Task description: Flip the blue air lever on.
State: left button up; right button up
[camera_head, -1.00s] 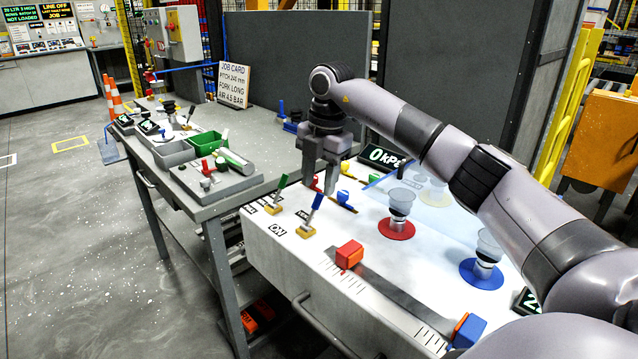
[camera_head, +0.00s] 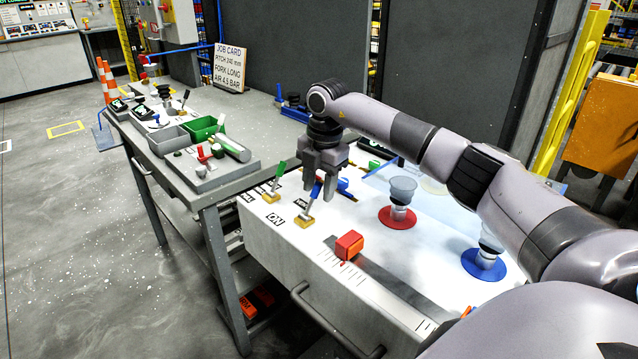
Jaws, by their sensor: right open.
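The blue lever (camera_head: 316,189) stands on a small yellow base (camera_head: 304,222) near the left edge of the white panel. It leans up and to the right, away from the ON label (camera_head: 275,219) printed left of its base. My right gripper (camera_head: 320,199) is open and points down at the lever's handle. Its fingers overlap the handle in the picture; I cannot tell whether they touch it. A green lever (camera_head: 281,170) on a similar base stands just behind and to the left. My left gripper is not in view.
A red slider block (camera_head: 349,245) sits on a dark track in front. A red disc (camera_head: 397,218) and a blue disc (camera_head: 484,264) carry clear cups to the right. A grey bench (camera_head: 215,185) with bins adjoins the panel at left.

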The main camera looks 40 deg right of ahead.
grip_shut()
jog(key=shift+a+r, duration=0.1)
jog(key=shift+a+r+h+p, duration=0.35)
jog(key=shift+a+h+p, duration=0.25)
jog(key=shift+h+p, duration=0.3)
jog(key=shift+a+h, duration=0.3)
jog(key=shift+h, duration=0.1)
jog(key=shift+s+a+r+h, duration=0.1)
jog(key=shift+a+h, duration=0.35)
jog(key=shift+h, duration=0.25)
jog(key=shift+a+t+h+b, duration=0.3)
jog(key=shift+a+h+b, duration=0.6)
jog(key=shift+h, duration=0.5)
jog(key=shift+s+r, duration=0.1)
